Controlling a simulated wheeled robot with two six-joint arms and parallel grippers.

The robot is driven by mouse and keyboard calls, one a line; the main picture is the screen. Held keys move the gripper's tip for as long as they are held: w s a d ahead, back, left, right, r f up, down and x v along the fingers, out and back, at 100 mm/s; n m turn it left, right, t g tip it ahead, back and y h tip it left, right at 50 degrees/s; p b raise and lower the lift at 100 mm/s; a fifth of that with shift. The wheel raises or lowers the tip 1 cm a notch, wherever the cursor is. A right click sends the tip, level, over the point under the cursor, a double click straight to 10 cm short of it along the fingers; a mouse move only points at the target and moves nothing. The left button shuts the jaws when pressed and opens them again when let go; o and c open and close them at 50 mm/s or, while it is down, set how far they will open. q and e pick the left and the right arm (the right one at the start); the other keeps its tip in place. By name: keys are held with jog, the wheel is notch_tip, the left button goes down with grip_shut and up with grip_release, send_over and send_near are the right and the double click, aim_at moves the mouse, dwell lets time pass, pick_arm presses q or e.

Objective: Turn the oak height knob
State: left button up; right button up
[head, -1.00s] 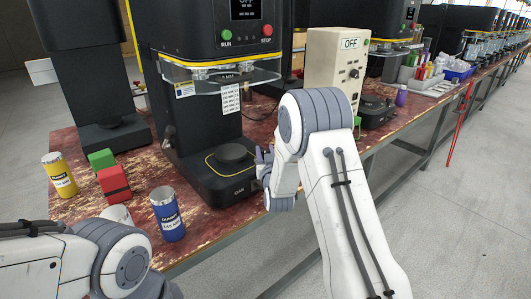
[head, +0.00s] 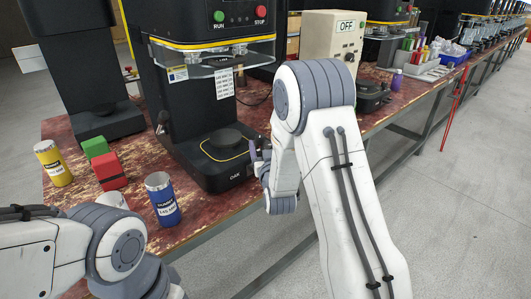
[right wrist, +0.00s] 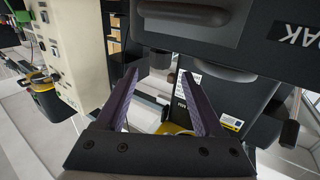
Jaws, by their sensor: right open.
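The oak machine (head: 205,90) is a black seamer with "OAK" on its base front, a round plate (head: 226,139) ringed in yellow and a clear guard above. A dark knob (head: 163,119) sticks out at the left of its column; I cannot tell for certain that it is the height knob. My right gripper (head: 257,155) is at the right front corner of the base, apart from that knob. In the right wrist view its purple fingers (right wrist: 159,76) are open with nothing held; the machine looks inverted, and a dark handle (right wrist: 290,131) shows at right. My left gripper is out of view.
A blue can (head: 162,200), a yellow can (head: 53,163), a red block (head: 110,171) and a green block (head: 95,148) stand left of the machine. A cream control box (head: 335,35) reading OFF stands to its right. The aisle floor (head: 470,210) is clear.

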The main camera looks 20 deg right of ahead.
jog(key=shift+s+a, duration=0.2)
jog(key=shift+s, duration=0.95)
jog(key=shift+s+a, duration=0.2)
jog(key=shift+s, duration=0.9)
